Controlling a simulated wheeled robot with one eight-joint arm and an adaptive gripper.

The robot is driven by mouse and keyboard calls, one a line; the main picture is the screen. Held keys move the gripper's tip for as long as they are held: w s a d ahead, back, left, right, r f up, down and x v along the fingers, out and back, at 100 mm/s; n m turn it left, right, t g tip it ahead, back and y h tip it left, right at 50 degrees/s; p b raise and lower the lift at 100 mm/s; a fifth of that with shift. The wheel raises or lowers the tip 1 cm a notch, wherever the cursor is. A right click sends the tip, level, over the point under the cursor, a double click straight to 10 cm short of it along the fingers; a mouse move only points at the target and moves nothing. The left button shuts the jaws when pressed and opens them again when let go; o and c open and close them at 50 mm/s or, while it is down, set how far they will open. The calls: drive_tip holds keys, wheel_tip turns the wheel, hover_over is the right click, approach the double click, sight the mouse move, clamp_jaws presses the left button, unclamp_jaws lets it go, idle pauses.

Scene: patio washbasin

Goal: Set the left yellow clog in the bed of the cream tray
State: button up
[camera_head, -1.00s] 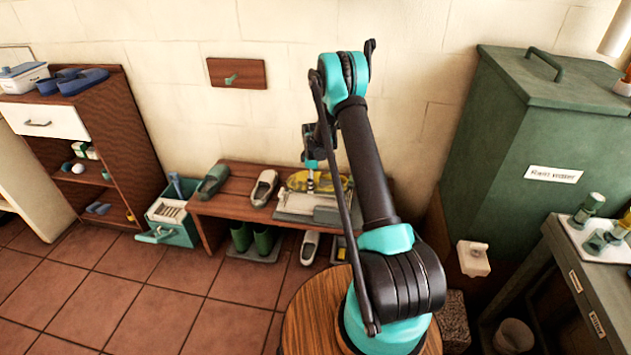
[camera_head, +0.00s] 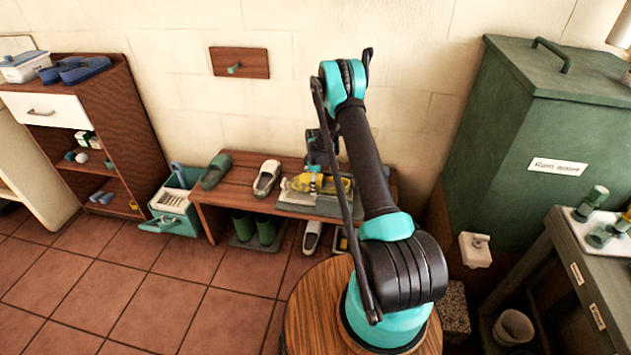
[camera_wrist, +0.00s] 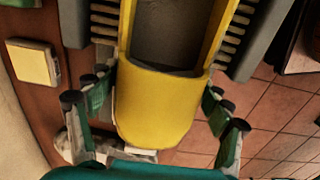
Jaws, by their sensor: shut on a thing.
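The yellow clog (camera_head: 333,185) is over the right half of the low wooden bench, at a pale grey and cream tray (camera_head: 300,207). In the wrist view the clog (camera_wrist: 155,105) lies lengthwise, its rounded toe toward me and its dark opening beyond. My gripper (camera_wrist: 158,98) has a green finger on each side of the clog and is shut on it. Cream ribs with grey outer walls (camera_wrist: 242,60) show on both sides of the clog. I cannot tell whether the clog touches the tray's bed. The head view shows my gripper (camera_head: 314,165) pointing down there.
A green shoe (camera_head: 216,172) and a pale shoe (camera_head: 267,178) stand on the bench (camera_head: 238,192) to the left. Green boots (camera_head: 254,228) stand below. A yellow-topped block (camera_wrist: 33,64) lies beside the tray. A green water tank (camera_head: 540,130) stands at the right.

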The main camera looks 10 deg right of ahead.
drive_tip(key=shift+f, duration=1.9)
drive_tip(key=o, duration=1.3)
drive_tip(key=shift+r, duration=0.1)
